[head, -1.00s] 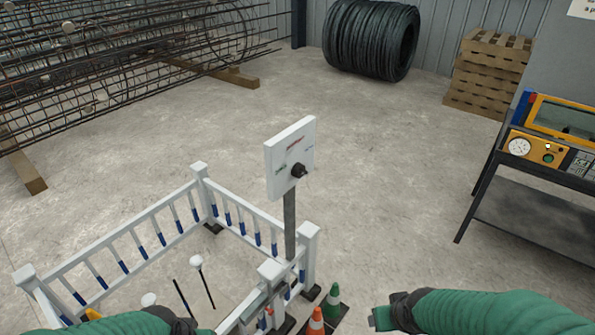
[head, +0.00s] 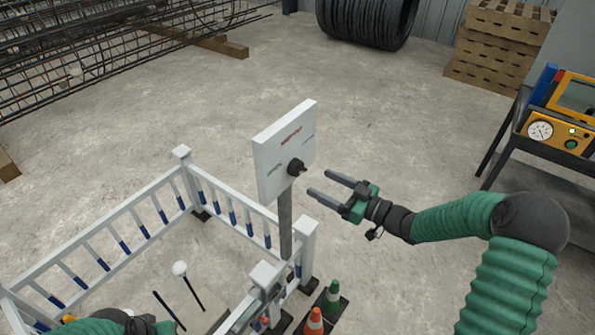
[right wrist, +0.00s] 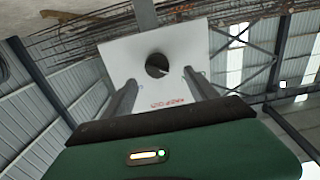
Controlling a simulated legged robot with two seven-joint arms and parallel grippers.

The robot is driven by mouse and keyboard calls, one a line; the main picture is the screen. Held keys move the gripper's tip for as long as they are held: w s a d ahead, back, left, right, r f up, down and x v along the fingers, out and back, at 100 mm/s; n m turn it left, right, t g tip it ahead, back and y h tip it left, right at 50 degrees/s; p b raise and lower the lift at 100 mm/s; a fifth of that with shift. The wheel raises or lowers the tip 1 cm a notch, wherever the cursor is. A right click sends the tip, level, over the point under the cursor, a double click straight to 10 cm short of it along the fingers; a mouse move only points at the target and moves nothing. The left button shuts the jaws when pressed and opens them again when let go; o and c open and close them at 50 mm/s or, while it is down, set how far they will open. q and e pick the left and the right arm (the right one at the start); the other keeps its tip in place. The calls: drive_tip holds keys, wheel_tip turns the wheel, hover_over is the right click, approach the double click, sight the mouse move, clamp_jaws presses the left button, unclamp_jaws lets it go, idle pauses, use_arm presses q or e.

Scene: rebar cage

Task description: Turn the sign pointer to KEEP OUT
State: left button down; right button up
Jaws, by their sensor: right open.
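The white sign board (head: 272,150) stands on a grey post, with red lettering at its top, green at the left and blue at the right, too small to read. A dark round knob (head: 296,167) sticks out of its face. My right gripper (head: 319,182) is open and empty, just right of the knob, its fingers aimed at it. In the right wrist view the board appears upside down, and the knob (right wrist: 157,65) lies between the fingers, ahead of them. A pale line on it slants right and down. My left arm shows at the bottom left; its fingers cannot be made out.
A white fence (head: 120,232) with blue-banded bars is left of and below the sign. A green cone (head: 333,298) and an orange cone (head: 314,322) stand near the post. A dark bench (head: 510,140) with a yellow panel is at right.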

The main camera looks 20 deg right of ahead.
sight(303, 171)
drive_tip(key=x, duration=0.4)
drive_tip(key=d+x, duration=0.1)
drive_tip(key=x, duration=0.2)
drive_tip(key=shift+w, duration=0.35)
drive_tip(key=shift+w+a, duration=0.15)
drive_tip(key=shift+a, duration=0.55)
drive_tip(key=shift+d, duration=0.5)
drive_tip(key=c, duration=0.9)
drive_tip(key=shift+a, duration=0.1)
drive_tip(key=c, duration=0.4)
use_arm(q)
drive_tip(key=shift+s+d+r, duration=0.15)
drive_tip(key=shift+d, duration=0.35)
use_arm(e)
drive_tip(key=shift+a, duration=0.1)
drive_tip(key=shift+c, duration=0.3)
